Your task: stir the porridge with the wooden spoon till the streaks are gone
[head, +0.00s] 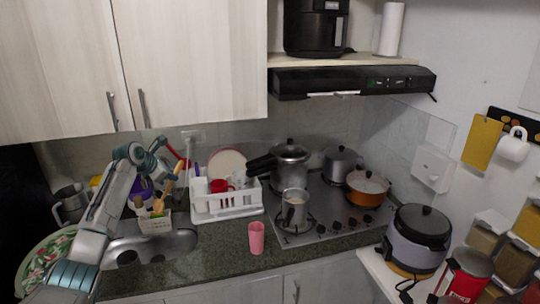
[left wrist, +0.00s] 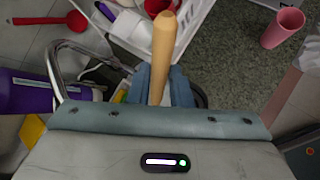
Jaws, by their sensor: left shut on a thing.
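A wooden spoon handle (head: 179,168) sticks up at a slant above the white utensil basket (head: 153,225) by the sink. My left gripper (head: 167,186) is shut on it; the left wrist view shows the pale wooden handle (left wrist: 163,45) between the blue fingers (left wrist: 163,85). A small metal pot (head: 294,214) with beige contents (head: 296,201) stands on the front of the hob. My right gripper is not in view.
A white dish rack (head: 236,210) stands between the basket and the hob (head: 330,217). A pink cup (head: 256,238) stands on the front counter. A pressure cooker (head: 290,165) and another lidded pot (head: 342,162) occupy the back of the hob, under the hood (head: 340,80).

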